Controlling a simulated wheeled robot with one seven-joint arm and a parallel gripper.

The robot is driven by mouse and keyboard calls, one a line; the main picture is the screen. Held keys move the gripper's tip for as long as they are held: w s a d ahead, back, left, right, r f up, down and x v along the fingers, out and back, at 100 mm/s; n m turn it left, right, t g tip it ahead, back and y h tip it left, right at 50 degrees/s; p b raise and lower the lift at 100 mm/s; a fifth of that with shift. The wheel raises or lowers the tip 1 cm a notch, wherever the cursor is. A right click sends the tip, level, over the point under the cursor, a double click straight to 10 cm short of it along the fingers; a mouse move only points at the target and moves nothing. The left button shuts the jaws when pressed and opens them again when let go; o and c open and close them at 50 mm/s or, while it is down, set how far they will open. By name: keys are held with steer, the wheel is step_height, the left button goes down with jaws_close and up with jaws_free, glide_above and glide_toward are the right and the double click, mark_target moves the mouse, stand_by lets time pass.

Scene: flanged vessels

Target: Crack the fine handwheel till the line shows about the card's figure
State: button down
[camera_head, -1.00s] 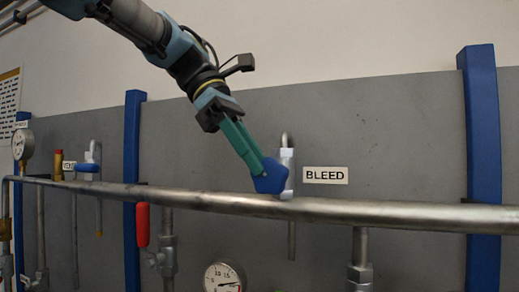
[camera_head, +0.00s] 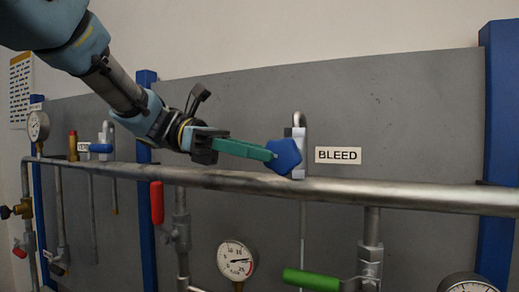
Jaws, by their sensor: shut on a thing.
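The blue handwheel (camera_head: 285,157) sits on the small grey bleed valve (camera_head: 299,140), left of the BLEED label (camera_head: 338,155). My gripper (camera_head: 270,153) reaches in from the left with its long teal fingers nearly level. It is shut on the blue handwheel, and the fingertips are partly hidden against it. A thin pale line runs down below the valve's outlet tube; I cannot tell whether it is liquid. A round gauge (camera_head: 237,260) below the main pipe has its needle pointing right, its figures too small to read. A card (camera_head: 20,90) hangs on the left wall, its text unreadable.
A steel pipe (camera_head: 420,195) crosses just below the handwheel. Another gauge (camera_head: 38,126) and a second blue-handled valve (camera_head: 101,147) are at left. The panel above the BLEED label is clear.

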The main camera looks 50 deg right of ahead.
steer(key=shift+f, duration=0.1)
stand_by(0.5)
steer(key=c, duration=0.9)
jaws_free()
steer(key=shift+c, duration=0.2)
steer(key=b+v, duration=0.2)
steer(key=v, duration=0.8)
steer(key=shift+w+a+b, duration=0.2)
steer(key=shift+w+b, duration=0.2)
steer(key=shift+f, duration=0.2)
